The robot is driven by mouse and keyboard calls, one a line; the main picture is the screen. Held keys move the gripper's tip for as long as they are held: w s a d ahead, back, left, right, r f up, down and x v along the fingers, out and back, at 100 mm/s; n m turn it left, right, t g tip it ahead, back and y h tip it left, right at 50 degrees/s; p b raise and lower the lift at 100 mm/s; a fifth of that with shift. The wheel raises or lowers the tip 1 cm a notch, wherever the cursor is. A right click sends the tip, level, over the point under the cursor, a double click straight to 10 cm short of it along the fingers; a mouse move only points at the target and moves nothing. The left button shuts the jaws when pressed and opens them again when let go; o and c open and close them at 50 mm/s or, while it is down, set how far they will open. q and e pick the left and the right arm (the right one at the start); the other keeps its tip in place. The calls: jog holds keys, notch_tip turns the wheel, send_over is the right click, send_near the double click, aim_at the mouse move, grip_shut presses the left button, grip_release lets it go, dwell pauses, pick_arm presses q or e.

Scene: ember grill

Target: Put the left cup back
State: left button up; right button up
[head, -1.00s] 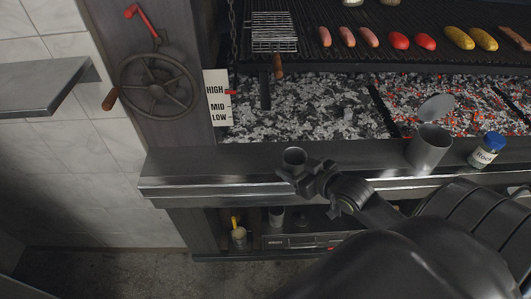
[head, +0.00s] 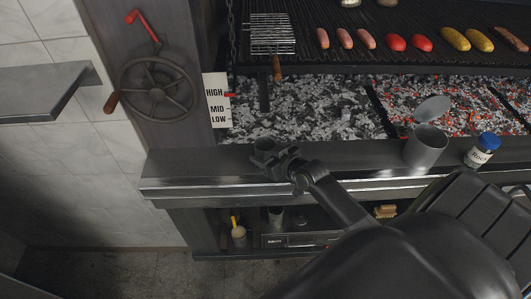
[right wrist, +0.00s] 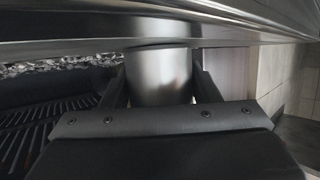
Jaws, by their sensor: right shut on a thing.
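My right gripper (head: 271,160) is shut on a small grey metal cup (head: 264,145) over the steel front ledge of the grill. The cup looks upright; I cannot tell whether its base touches the ledge. In the right wrist view the cup (right wrist: 159,75) sits between the two fingers of the gripper (right wrist: 160,85), under a shiny metal edge. Another small cup (head: 276,218) stands on the lower shelf, below the ledge. My left gripper is not in view.
Glowing coals lie behind, with food on the grate above. A brush (head: 238,233) is on the lower shelf. The ledge's left end is clear.

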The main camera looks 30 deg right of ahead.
jog(key=shift+f, duration=0.1)
jog(key=o, duration=1)
jog(key=shift+o, duration=0.2)
jog(key=v, duration=1.2)
